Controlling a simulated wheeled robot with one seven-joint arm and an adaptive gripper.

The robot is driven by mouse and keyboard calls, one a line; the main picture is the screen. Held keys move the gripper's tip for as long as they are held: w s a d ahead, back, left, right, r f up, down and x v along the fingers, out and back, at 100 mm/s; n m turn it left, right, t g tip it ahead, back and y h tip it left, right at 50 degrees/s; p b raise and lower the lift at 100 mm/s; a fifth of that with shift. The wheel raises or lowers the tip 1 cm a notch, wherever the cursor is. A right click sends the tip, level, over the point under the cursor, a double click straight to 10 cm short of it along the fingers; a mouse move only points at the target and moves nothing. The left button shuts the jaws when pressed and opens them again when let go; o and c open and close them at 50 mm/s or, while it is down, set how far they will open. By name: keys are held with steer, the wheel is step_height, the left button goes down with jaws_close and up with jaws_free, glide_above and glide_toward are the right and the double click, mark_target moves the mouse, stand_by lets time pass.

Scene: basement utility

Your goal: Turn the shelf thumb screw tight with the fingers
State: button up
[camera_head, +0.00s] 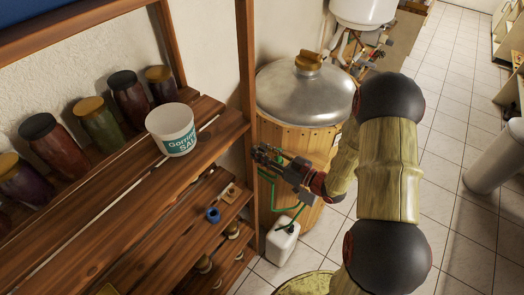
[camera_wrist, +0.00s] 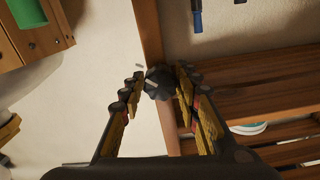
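The thumb screw is a dark, lobed knob (camera_wrist: 158,84) on the wooden shelf post (camera_wrist: 148,30) in the wrist view. My gripper (camera_wrist: 159,73) has its two yellow-and-black fingers spread, one on each side of the knob, with a narrow gap showing at each side. In the head view my gripper (camera_head: 262,154) is at the right side of the front shelf post (camera_head: 246,60). The knob cannot be made out there, so contact depth is unclear.
The wooden shelf (camera_head: 95,205) holds several jars and a white salt tub (camera_head: 172,129). A wooden barrel with a metal lid (camera_head: 305,95) stands behind my gripper. A white canister (camera_head: 282,241) is on the floor below.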

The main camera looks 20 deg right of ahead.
steer(key=c, duration=0.6)
steer(key=shift+c, duration=0.6)
steer(key=shift+f+n+b, duration=0.1)
steer(key=shift+n+b, duration=0.4)
steer(key=shift+b, duration=0.5)
steer(key=shift+n+b, duration=0.45)
steer(key=shift+n, duration=0.05)
steer(key=o, duration=1.2)
steer(key=shift+c, duration=0.2)
steer(key=v, duration=1.2)
